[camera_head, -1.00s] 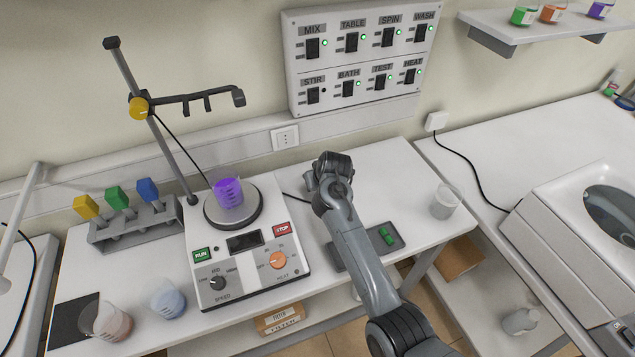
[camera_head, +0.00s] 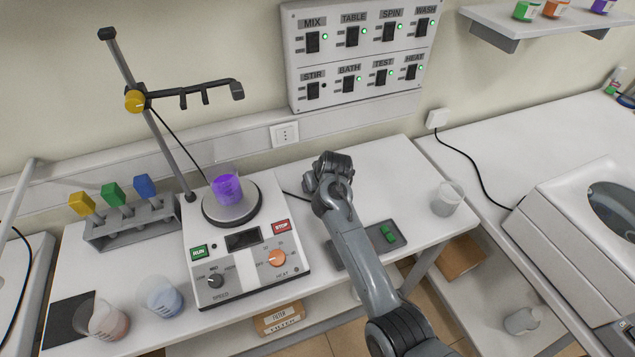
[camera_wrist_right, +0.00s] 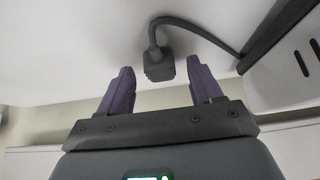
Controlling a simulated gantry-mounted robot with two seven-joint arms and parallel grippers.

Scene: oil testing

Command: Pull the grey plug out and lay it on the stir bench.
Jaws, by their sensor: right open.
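The grey plug (camera_wrist_right: 158,68) shows in the right wrist view against the white surface of the stir bench (camera_wrist_right: 70,50), out of any socket. Its grey cable curves up from it and runs to the right, towards the stirrer. My right gripper (camera_wrist_right: 161,72) is open, with one purple finger on each side of the plug and a gap to both. In the head view my right gripper (camera_head: 328,172) is low over the bench, right of the stirrer, and hides the plug. The wall socket (camera_head: 285,134) is empty. My left gripper is not in view.
The stirrer (camera_head: 245,265) with a purple beaker (camera_head: 227,186) stands left of my right arm. A small grey tray (camera_head: 398,243) and an empty beaker (camera_head: 447,199) are to the right. The switch panel (camera_head: 358,55) is above; its STIR light is dark.

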